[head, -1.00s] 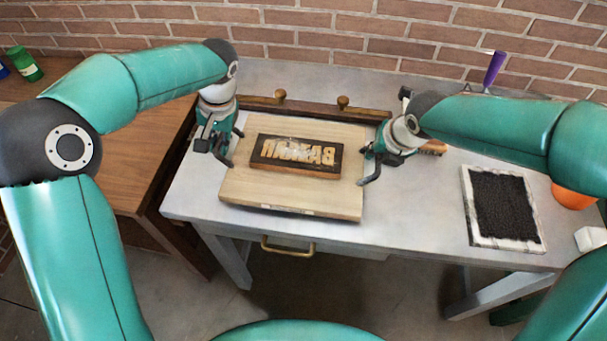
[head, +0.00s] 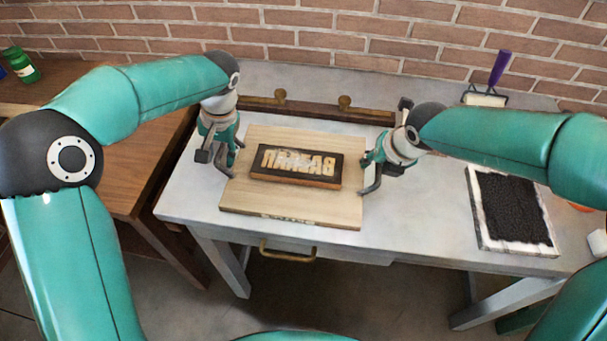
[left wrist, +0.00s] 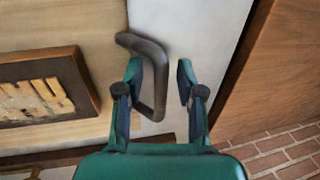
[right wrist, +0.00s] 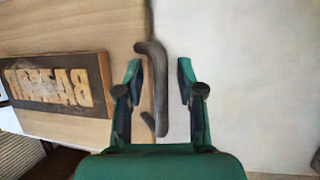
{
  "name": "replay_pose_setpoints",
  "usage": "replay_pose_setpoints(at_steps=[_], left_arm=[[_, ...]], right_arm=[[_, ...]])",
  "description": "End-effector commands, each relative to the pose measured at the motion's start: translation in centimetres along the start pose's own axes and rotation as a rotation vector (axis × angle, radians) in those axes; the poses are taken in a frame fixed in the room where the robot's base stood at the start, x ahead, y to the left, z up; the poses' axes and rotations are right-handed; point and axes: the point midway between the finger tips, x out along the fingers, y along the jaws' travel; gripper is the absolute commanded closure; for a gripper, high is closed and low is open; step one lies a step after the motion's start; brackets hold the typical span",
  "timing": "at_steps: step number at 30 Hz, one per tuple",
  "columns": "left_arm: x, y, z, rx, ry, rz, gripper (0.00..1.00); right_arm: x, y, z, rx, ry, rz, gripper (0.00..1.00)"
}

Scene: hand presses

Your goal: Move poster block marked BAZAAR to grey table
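The poster block (head: 296,182) is a dark-faced wooden slab with pale raised letters reading BAZAAR in reverse. It lies flat on a pale wooden board (head: 290,209), which rests on the grey table (head: 420,225). A dark bent handle is at each short side of the board: the left one (left wrist: 150,75) and the right one (right wrist: 158,90) show in the wrist views. My left gripper (head: 230,160) is open, with the left handle between its fingers. My right gripper (head: 371,172) is open, with the right handle between its fingers. Neither visibly clamps its handle.
A brown wooden table (head: 140,175) adjoins on the left, with a green can (head: 20,64). A black ink slab (head: 512,207) lies at the right. A purple-handled roller (head: 499,68) is at the back. A dark rail with knobs (head: 330,111) runs behind the board. A brick wall closes the back.

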Motion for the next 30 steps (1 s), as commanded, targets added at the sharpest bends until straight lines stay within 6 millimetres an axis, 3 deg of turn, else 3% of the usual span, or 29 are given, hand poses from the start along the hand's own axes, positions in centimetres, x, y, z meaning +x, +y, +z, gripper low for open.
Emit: replay_pose_setpoints(at_steps=[8, 21, 30], left_arm=[[-1.1, 0.0, -0.1, -0.001, 0.003, 0.0, 0.62], [-9.2, 0.1, -0.1, 0.0, 0.004, 0.001, 0.62], [-11.8, 0.1, 0.0, 0.0, 0.0, 0.0, 0.62]], right_arm=[[0.0, 0.0, 0.0, 0.0, 0.0, -0.001, 0.62], [0.0, 0.0, 0.0, 0.0, 0.0, -0.001, 0.62], [-0.5, 0.0, 0.0, 0.0, -0.001, -0.001, 0.62]])
